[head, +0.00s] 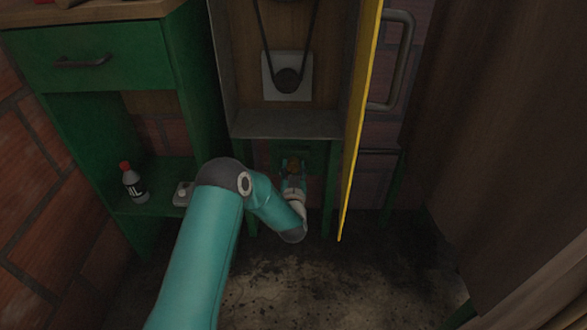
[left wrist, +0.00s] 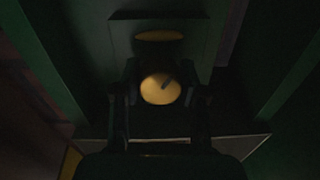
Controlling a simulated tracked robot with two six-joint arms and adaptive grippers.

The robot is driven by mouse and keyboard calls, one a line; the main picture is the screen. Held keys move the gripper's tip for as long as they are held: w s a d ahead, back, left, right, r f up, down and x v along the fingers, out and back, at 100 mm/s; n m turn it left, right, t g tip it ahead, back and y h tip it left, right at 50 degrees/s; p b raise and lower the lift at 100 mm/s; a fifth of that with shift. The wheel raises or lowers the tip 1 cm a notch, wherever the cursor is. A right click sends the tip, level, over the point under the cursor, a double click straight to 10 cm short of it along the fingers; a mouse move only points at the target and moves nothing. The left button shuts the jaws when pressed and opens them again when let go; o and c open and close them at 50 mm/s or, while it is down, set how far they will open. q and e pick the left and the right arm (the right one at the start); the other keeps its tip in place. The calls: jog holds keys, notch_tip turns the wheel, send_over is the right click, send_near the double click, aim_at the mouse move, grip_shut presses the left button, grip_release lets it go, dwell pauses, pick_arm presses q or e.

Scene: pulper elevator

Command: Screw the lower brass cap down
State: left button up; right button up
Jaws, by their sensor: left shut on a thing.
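In the left wrist view a round brass cap (left wrist: 158,90) with a dark mark on its face sits between the two dark fingers of my left gripper (left wrist: 161,100). The gripper is shut on it. A second brass disc (left wrist: 158,36), seen at a flat angle, shows on the green plate beyond it. In the head view my left gripper (head: 293,172) is under the grey cabinet, at a small orange-brown part (head: 293,161) in front of a dark green panel. The fingers there are small and dim. Which cap is the lower one I cannot tell for sure. My right gripper is out of view.
The grey cabinet (head: 285,122) with a belt and pulley (head: 288,80) hangs above. Its yellow door (head: 357,125) stands open just right of my gripper. A green shelf unit (head: 90,62) with a bottle (head: 133,186) is at the left. The floor in front is clear.

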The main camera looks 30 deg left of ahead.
pick_arm(q)
jog(key=o, duration=1.1)
jog(key=shift+o, duration=0.2)
jog(key=shift+s+d, duration=0.1)
jog(key=v, duration=1.1)
jog(key=shift+s, duration=0.35)
jog(key=shift+d+f, duration=0.1)
jog(key=shift+d, duration=0.05)
